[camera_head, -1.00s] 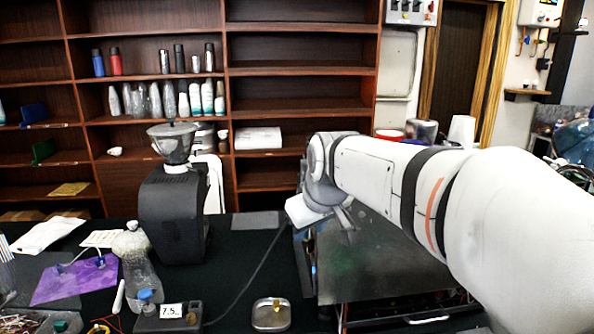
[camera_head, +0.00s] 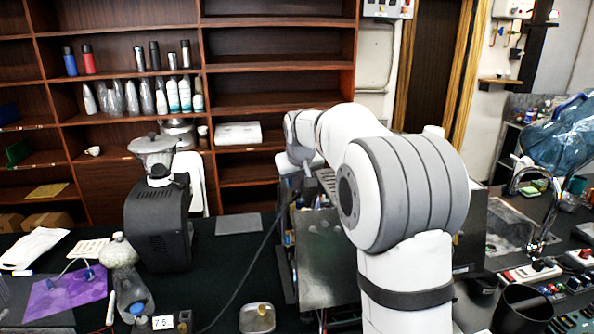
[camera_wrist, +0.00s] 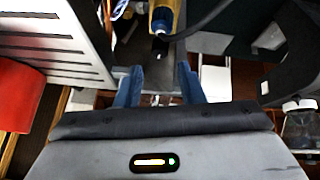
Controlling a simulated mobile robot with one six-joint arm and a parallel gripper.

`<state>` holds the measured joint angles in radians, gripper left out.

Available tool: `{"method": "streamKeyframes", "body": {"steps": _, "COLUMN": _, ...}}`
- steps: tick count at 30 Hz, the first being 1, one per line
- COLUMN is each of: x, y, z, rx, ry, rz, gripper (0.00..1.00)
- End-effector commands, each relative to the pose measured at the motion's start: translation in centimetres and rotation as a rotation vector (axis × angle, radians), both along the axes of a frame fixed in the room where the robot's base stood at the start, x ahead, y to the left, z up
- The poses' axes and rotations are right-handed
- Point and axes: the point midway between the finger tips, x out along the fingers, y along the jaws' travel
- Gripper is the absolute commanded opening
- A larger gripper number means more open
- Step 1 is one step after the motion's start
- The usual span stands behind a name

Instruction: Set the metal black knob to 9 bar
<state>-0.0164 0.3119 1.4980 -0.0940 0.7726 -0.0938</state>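My gripper (camera_wrist: 157,78) shows in the wrist view with its two blue fingers apart and nothing visible between them. In the head view the gripper end is small and partly hidden by my arm, over the back of the metal machine (camera_head: 325,262). I cannot make out the metal black knob or any bar scale for certain. Beyond the fingers in the wrist view is a brass-coloured cylinder (camera_wrist: 176,14) with a dark hose beside it. A small dark round part (camera_wrist: 160,54) lies just below it; I cannot tell whether it is the knob.
A black grinder (camera_head: 158,225) stands left of the machine. A small metal tray (camera_head: 257,318) and a bottle (camera_head: 130,280) are at the front. A slotted light panel (camera_wrist: 50,40) is close on the wrist view's left. A sink (camera_head: 515,222) is at the right.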

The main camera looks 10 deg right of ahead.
Motion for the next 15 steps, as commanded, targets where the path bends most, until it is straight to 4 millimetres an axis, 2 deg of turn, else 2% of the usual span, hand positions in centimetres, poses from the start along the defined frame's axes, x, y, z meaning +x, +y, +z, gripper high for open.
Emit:
{"method": "streamKeyframes", "body": {"steps": 9, "x": 2.4, "y": -0.3, "z": -3.9, "rx": 0.0, "ry": 0.004, "rz": 0.0, "gripper": 0.35}}
{"method": "streamKeyframes", "body": {"steps": 15, "x": 3.5, "y": -0.3, "z": -5.7, "rx": 0.0, "ry": 0.002, "rz": 0.001, "gripper": 0.35}}
